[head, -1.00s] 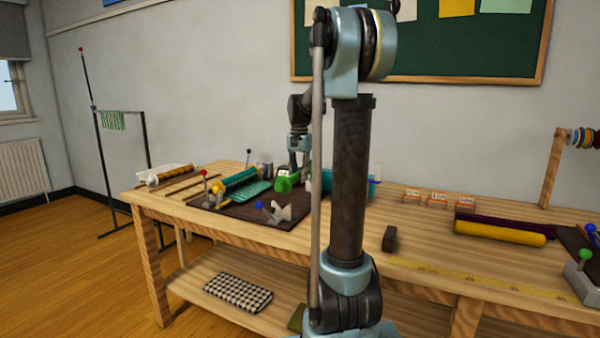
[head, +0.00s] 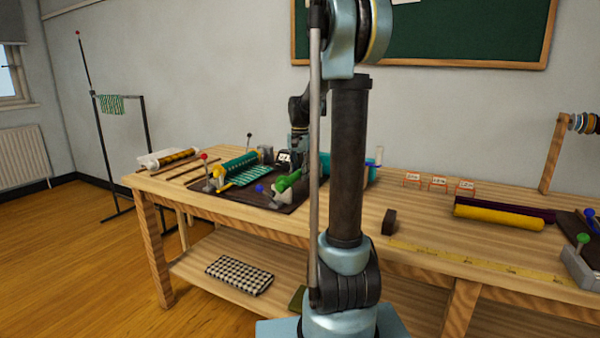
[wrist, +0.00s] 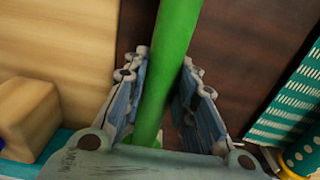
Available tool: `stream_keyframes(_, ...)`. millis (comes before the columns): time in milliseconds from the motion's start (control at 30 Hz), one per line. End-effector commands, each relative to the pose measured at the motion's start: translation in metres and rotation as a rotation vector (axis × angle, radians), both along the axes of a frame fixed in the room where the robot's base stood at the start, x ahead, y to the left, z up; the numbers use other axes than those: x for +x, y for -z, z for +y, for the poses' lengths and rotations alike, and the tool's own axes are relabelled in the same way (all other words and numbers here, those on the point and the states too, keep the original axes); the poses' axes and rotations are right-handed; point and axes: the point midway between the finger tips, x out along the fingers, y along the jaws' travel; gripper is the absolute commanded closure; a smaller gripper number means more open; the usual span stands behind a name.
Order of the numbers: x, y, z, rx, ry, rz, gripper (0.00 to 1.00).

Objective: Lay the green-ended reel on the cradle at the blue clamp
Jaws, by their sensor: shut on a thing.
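My gripper (wrist: 165,95) is shut on a green bar-like part of the green-ended reel (wrist: 178,40), which runs between its fingers in the wrist view. In the head view the green-ended reel (head: 287,182) is close beside the blue knob of a clamp (head: 259,188), on its right. A pale grey piece, probably the cradle (head: 275,195), sits below it and is partly covered. I cannot tell whether the reel touches it.
A teal roll (head: 238,164) and teal dotted cloth (head: 250,175) lie left of the reel on the dark mat (head: 225,192). A red-knobbed post (head: 203,156) stands further left. Small numbered cards (head: 438,184), a dark block (head: 389,222) and a yellow roll (head: 498,217) lie right.

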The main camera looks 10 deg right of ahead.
Motion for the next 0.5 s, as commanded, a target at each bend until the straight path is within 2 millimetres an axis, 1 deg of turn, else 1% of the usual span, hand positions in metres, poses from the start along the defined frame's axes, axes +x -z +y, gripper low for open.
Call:
stream_keyframes(467, 0.0000, 0.0004, -0.0003, 0.000, 0.001, 0.000, 0.97)
stream_keyframes(500, 0.0000, 0.0004, -0.0003, 0.000, 0.001, 0.000, 0.70)
